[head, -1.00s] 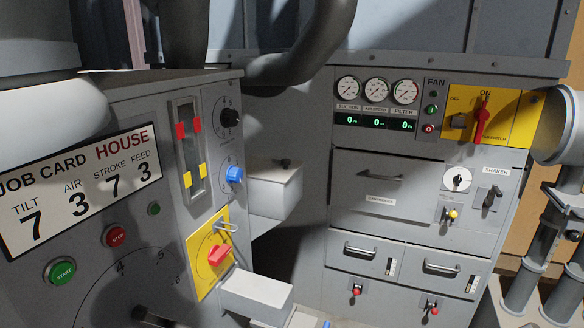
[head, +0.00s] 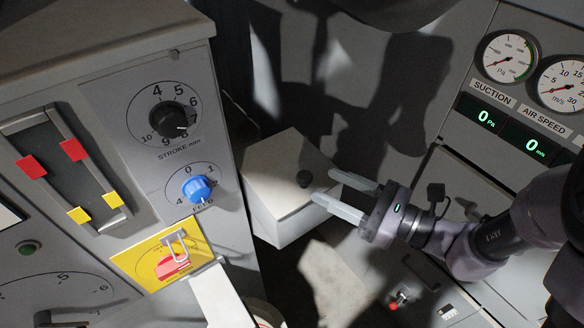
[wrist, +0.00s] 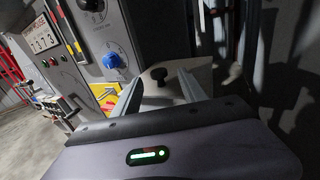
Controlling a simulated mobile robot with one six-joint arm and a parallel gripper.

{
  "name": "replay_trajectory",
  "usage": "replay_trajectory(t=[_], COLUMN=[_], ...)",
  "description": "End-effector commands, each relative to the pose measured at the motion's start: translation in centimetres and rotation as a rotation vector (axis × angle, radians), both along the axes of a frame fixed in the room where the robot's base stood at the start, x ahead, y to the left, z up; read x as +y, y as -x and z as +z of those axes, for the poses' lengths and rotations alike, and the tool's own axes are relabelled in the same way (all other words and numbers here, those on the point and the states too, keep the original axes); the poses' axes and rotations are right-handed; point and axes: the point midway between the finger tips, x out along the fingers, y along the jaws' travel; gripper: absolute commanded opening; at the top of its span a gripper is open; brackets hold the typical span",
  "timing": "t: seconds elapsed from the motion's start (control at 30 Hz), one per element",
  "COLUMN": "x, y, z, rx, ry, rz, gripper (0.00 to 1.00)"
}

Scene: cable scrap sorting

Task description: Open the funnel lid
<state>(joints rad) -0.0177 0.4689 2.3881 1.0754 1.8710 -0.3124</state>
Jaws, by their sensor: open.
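The funnel lid (head: 283,168) is the flat pale top of a grey box fixed to the right side of the control cabinet. It lies flat and looks shut. A dark round knob (head: 304,179) stands up on it near its right edge. My gripper (head: 322,186) is open, with its two pale fingers pointing left at the knob from the right. In the head view the fingertips lie just right of the knob and look apart from it. In the wrist view the knob (wrist: 159,75) shows beyond and between the fingers, with the lid (wrist: 180,88) under it.
The control cabinet (head: 225,150) stands close left of the box, with a blue feed dial (head: 196,189) and a yellow switch plate (head: 135,262). A white chute (head: 222,297) juts out below. The gauge panel (head: 520,110) is behind on the right.

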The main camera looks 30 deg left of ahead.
Motion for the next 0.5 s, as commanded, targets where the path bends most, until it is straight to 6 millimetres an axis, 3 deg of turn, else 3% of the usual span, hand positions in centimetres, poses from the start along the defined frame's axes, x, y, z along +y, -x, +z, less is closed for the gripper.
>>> replay_trajectory(t=[0.1, 0.3, 0.5], x=[3.1, 7.2, 9.1], y=[-0.1, -0.4, -0.7], z=[-0.1, 0.0, 0.0], rx=[-0.001, -0.001, -0.001], ry=[0.0, 0.0, 0.001], rz=[0.007, 0.005, 0.002], gripper=[0.5, 0.5, 0.5])
